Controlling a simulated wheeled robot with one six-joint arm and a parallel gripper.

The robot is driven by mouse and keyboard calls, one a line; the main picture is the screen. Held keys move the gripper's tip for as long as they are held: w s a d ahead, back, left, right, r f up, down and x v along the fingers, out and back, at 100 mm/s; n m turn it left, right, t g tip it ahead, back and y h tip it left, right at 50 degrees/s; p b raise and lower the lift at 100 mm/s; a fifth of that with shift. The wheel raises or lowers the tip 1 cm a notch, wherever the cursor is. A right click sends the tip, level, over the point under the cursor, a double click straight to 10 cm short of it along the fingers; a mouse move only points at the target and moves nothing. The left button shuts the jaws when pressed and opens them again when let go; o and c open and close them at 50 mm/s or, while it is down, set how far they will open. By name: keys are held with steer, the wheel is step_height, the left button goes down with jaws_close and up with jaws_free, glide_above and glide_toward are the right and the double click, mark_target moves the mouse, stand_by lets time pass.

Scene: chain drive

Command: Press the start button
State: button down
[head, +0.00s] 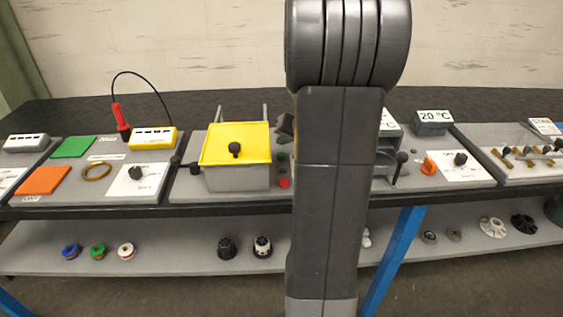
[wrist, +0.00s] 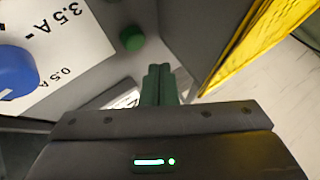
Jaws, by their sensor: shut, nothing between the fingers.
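A round green button (wrist: 131,38) sits on the grey panel in the wrist view, above and slightly left of my fingertips. My gripper (wrist: 160,70) is shut and empty. Its fingertips appear apart from the button in the picture, but I cannot tell the depth of the gap. In the head view, a red button (head: 284,183) shows beside the yellow-lidded box, with small dark green parts just above it. My own arm covers much of that area, and the fingertips cannot be made out there.
The box's yellow lid (head: 234,143) stands left of my arm; a yellow sheet (wrist: 265,45) rises close on the right in the wrist view. A blue knob (wrist: 14,72) on a white ampere scale (wrist: 65,45) lies left. Devices line the bench; parts fill the shelf below.

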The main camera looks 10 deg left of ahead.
mark_target(284, 156)
steer(key=shift+f+b, duration=0.55)
steer(key=shift+f, duration=0.35)
steer(key=shift+f, duration=0.15)
stand_by(1.3)
steer(key=shift+f+b, duration=0.25)
steer(key=shift+b, duration=0.35)
steer(key=shift+f+b, duration=0.5)
steer(key=shift+b, duration=0.05)
stand_by(0.4)
steer(key=shift+r, duration=0.1)
stand_by(0.3)
steer(key=shift+r+p, duration=0.55)
steer(key=shift+r, duration=0.25)
